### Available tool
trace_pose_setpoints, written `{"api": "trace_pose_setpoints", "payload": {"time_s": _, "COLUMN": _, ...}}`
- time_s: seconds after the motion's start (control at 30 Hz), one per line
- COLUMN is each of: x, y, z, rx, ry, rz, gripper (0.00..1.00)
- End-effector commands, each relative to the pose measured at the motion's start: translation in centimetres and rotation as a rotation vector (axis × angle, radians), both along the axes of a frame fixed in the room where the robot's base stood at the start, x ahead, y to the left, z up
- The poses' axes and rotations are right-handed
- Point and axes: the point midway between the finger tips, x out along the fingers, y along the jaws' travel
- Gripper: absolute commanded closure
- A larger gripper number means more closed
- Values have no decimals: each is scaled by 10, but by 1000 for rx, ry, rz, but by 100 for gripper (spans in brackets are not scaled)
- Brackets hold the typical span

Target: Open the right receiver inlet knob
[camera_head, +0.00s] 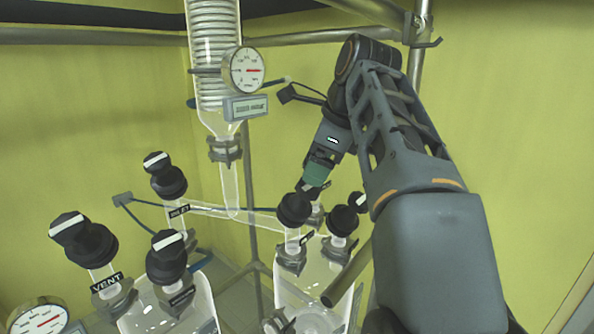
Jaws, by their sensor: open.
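The right receiver (290,292) is a clear glass vessel at lower centre with several black knobs on its glass necks. One black knob (295,209) stands at its front left, and another black knob (341,220) stands to the right. A further neck is partly hidden behind them. A small label (306,238) there is too small to read, so I cannot tell which knob is the inlet. My gripper (308,187) is open and points down below a green section of my wrist. It is just above and behind the front-left knob, which partly hides its fingers; contact cannot be told.
The left receiver (205,305) has black knobs, with labels reading VENT (107,283) and INLET (179,211). A coiled glass condenser (213,55) and a gauge (244,69) hang above. Metal frame bars run along the yellow walls.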

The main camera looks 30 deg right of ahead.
Motion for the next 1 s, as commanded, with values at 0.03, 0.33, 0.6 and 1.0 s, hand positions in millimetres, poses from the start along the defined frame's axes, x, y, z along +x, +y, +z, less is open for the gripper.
{"api": "trace_pose_setpoints", "payload": {"time_s": 0.03, "x": 1, "y": 2, "z": -3, "rx": 2, "ry": -1, "rz": -4, "gripper": 22}}
{"api": "trace_pose_setpoints", "payload": {"time_s": 0.33, "x": 20, "y": 14, "z": -41, "rx": 3, "ry": 0, "rz": 11, "gripper": 22}}
{"api": "trace_pose_setpoints", "payload": {"time_s": 0.6, "x": 27, "y": 16, "z": -58, "rx": 1, "ry": -2, "rz": 9, "gripper": 22}}
{"api": "trace_pose_setpoints", "payload": {"time_s": 1.0, "x": 28, "y": 15, "z": -59, "rx": 1, "ry": -3, "rz": 7, "gripper": 31}}
